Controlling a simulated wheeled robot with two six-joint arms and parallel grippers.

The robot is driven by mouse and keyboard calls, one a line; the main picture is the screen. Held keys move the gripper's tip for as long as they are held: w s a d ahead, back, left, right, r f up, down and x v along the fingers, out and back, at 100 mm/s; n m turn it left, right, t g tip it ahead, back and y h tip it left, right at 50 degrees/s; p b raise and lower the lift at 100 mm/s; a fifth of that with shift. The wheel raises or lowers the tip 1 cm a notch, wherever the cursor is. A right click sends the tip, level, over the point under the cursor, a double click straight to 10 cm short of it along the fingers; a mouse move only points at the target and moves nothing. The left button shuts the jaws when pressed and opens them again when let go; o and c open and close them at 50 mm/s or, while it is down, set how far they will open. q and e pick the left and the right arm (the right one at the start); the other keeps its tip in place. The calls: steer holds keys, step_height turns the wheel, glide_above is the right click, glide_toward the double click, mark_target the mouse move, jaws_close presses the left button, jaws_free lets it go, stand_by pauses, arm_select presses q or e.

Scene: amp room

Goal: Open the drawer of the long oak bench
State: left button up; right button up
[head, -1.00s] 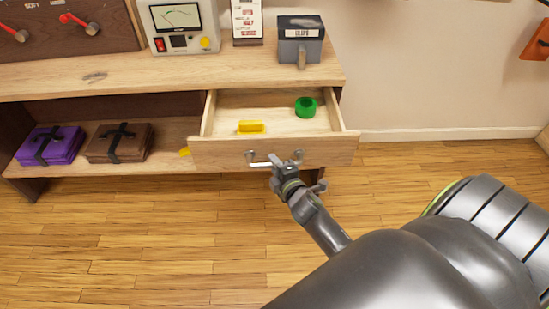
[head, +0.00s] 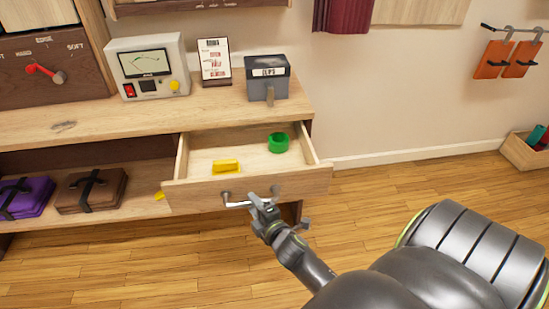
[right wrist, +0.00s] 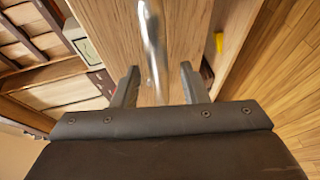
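The long oak bench (head: 60,127) stands at the left in the head view. Its drawer (head: 245,188) is pulled out, with its inside showing. A green ring-shaped thing (head: 278,143) and a yellow block (head: 226,167) lie in it. The metal bar handle (head: 237,204) is on the drawer front. My right gripper (head: 258,203) is at the right part of this handle. In the right wrist view its fingers (right wrist: 158,84) are spread, with the handle bar (right wrist: 152,40) running between them and a gap on each side. My left gripper is not in view.
A meter box (head: 147,67), a sign card (head: 214,62) and a grey box (head: 267,78) stand on the bench. Purple (head: 25,197) and brown (head: 90,190) bundles lie on the lower shelf. The floor to the right is clear up to a wooden crate (head: 521,152).

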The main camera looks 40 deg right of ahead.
steer(key=p+v, duration=0.1)
steer(key=v, duration=1.4)
steer(key=shift+s+p, duration=0.25)
steer(key=shift+p, duration=0.15)
steer(key=shift+r, duration=0.1)
